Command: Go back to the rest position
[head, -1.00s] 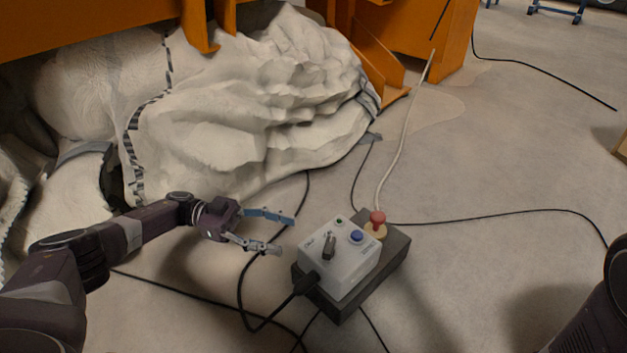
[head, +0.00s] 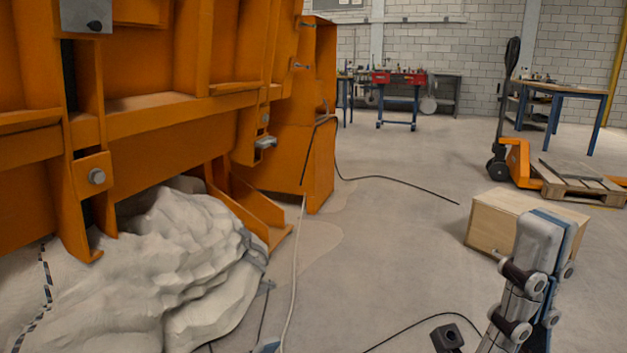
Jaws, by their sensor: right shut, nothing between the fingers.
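My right gripper (head: 543,232) is raised close to the camera at the lower right. Its fingers point up, with broad grey pads and blue sides, and are shut with nothing between them. It overlaps the wooden box behind it in the picture. A small bluish tip at the bottom edge looks like part of my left gripper (head: 265,346). The rest of it is cut off, so its opening does not show. The control box is out of view.
The orange steel frame (head: 150,140) fills the left, with the lumpy whitish sand mass (head: 195,270) under it. A wooden box (head: 490,222), a pallet (head: 580,183) and an orange pallet truck (head: 520,165) stand at right. Cables cross the otherwise clear middle floor.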

